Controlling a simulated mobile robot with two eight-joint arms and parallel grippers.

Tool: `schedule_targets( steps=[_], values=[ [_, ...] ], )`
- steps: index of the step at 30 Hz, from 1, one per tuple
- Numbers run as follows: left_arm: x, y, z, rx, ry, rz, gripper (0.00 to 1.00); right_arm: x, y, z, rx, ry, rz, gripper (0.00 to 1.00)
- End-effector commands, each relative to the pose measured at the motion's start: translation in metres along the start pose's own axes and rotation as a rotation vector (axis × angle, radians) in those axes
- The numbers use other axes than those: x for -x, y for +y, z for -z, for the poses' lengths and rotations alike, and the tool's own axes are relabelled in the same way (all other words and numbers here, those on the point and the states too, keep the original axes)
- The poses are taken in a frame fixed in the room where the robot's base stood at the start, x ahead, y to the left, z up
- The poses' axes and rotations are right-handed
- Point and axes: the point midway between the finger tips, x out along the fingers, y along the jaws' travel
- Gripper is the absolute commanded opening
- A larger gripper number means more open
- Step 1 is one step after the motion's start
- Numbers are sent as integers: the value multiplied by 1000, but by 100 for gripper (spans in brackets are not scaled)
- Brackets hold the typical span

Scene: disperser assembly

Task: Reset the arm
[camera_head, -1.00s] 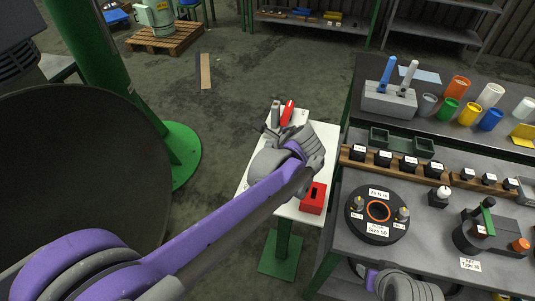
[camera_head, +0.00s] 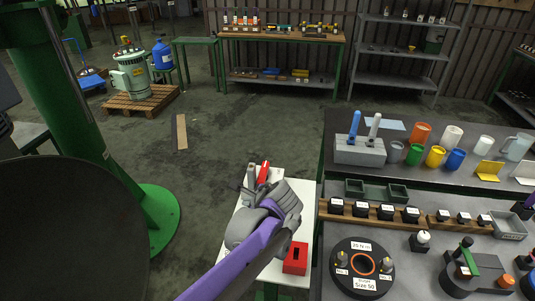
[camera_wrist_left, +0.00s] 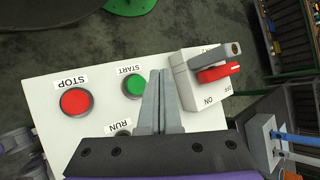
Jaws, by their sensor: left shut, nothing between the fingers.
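My left gripper (camera_head: 247,200) is over the white control panel (camera_head: 307,194) in the head view. In the left wrist view its two grey fingers (camera_wrist_left: 159,74) are together with nothing between them. The fingertips show between the green START button (camera_wrist_left: 134,86) and a grey ON/OFF switch (camera_wrist_left: 187,88) with a red handle (camera_wrist_left: 218,72). I cannot tell whether they touch the panel. The red STOP button (camera_wrist_left: 76,101) is at the left, and the RUN button (camera_wrist_left: 122,133) is partly hidden by my gripper.
A red slotted box (camera_head: 295,258) is at the panel's near end. Right of it, a grey workbench (camera_head: 320,245) carries a round black fixture (camera_head: 345,280), labelled black parts and coloured cups. A green post (camera_head: 75,120) stands left. Open floor lies beyond the panel.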

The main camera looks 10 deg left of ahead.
Motion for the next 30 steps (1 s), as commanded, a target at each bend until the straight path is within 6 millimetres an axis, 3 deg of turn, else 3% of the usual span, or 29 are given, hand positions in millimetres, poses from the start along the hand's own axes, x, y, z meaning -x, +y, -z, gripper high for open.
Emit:
schedule_targets(
  steps=[4, 7, 14, 18, 21, 25, 30],
  values=[
    [2, 8, -4, 41, 11, -10, 0, 0, 0, 0, 0, 0, 0, 50],
    [7, 32, -15, 182, 48, -43, 0, 0, 0, 0, 0, 0, 0, 50],
    [33, 137, -35, 818, 186, -204, 0, 0, 0, 0, 0, 0, 0, 50],
    [50, 197, -30, 1223, 247, -321, 0, 0, 0, 0, 0, 0, 0, 50],
    [58, 229, -23, 1459, 276, -394, 0, 0, 0, 0, 0, 0, 0, 50],
    [63, 253, -14, 1659, 297, -462, 0, 0, 0, 0, 0, 0, 0, 50],
    [66, 262, -10, 1750, 306, -493, 0, 0, 0, 0, 0, 0, 0, 50]
  ],
)
